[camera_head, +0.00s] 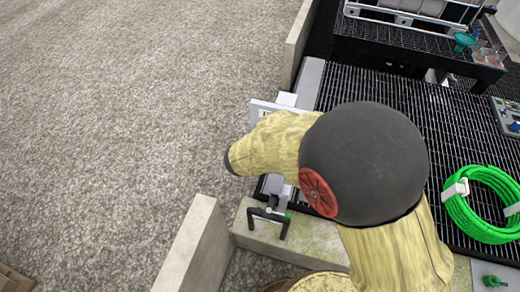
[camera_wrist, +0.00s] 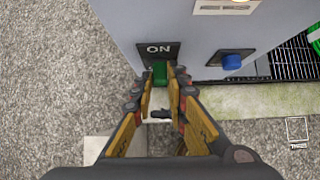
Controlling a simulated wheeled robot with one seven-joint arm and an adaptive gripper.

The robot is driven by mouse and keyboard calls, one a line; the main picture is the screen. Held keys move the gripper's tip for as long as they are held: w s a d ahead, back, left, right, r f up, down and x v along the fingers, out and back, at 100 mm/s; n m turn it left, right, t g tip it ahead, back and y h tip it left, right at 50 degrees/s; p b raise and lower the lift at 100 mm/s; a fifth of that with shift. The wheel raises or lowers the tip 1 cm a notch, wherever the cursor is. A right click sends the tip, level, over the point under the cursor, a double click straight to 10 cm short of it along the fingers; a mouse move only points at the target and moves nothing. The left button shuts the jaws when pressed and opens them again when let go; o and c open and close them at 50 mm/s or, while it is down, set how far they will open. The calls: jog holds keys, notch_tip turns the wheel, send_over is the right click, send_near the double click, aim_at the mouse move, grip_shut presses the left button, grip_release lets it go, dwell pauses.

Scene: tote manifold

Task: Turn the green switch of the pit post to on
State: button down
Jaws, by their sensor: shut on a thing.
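The pit post is a pale grey box; its face (camera_wrist: 200,30) fills the top of the wrist view. The green switch (camera_wrist: 159,73) sits on that face, just below a dark plate (camera_wrist: 158,50) that reads ON. My gripper (camera_wrist: 160,82) has its two fingertips at either side of the green switch and is shut on it. The fingers hide the switch's lower part and sides.
A blue knob (camera_wrist: 232,62) is on the post, right of the green switch. A black bracket-like handle (camera_head: 268,217) stands on the concrete kerb below the post. A green hose coil (camera_head: 485,205) lies on black grating at right. Open gravel (camera_head: 110,120) is at left.

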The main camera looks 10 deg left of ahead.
dwell(0.3)
jog(key=c, duration=1.8)
grip_release()
jog(key=shift+o, duration=0.2)
jog(key=v, duration=1.2)
jog(key=shift+w, duration=0.15)
